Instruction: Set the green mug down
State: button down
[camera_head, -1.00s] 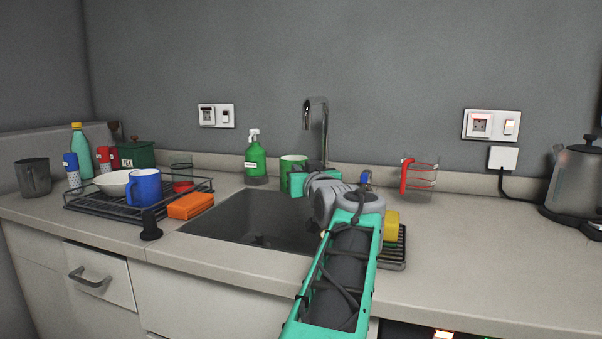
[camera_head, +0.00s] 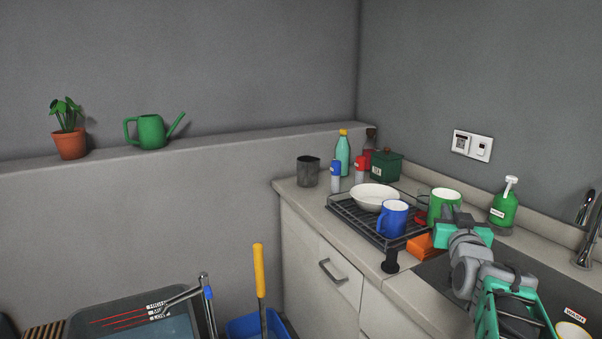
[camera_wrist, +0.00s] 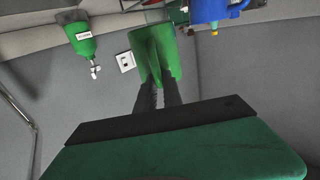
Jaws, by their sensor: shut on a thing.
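The green mug (camera_head: 443,202) is upright at the right end of the dish rack, behind the blue mug in the head view. My gripper (camera_wrist: 158,92) is shut on the green mug, which shows in the wrist view (camera_wrist: 153,50) between the dark fingers. In the head view my arm and gripper partly hide the mug's lower part. I cannot tell whether its base touches anything.
The dish rack (camera_head: 345,214) holds a white bowl (camera_head: 376,197) and the blue mug (camera_head: 392,218). An orange sponge (camera_head: 421,246) lies beside it, near the sink. A dark cup (camera_head: 307,171) stands far left on the counter.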

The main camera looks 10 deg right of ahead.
jog(key=a+r+n+t+y+p, duration=0.15)
jog(key=a+r+p, duration=0.25)
jog(key=a+p, duration=0.7)
jog(key=a+r+n+y+p, duration=0.2)
jog(key=a+r+y+p, duration=0.15)
jog(key=a+p, duration=0.75)
jog(key=s+a+r+n+y+p, duration=0.25)
jog(key=a+p, duration=0.25)
jog(key=a, duration=0.5)
jog(key=s+f+m+b, duration=0.1)
jog(key=s+f+b, duration=0.2)
jog(key=s+b, duration=0.2)
jog(key=shift+s+a, duration=0.2)
jog(key=shift+a, duration=0.1)
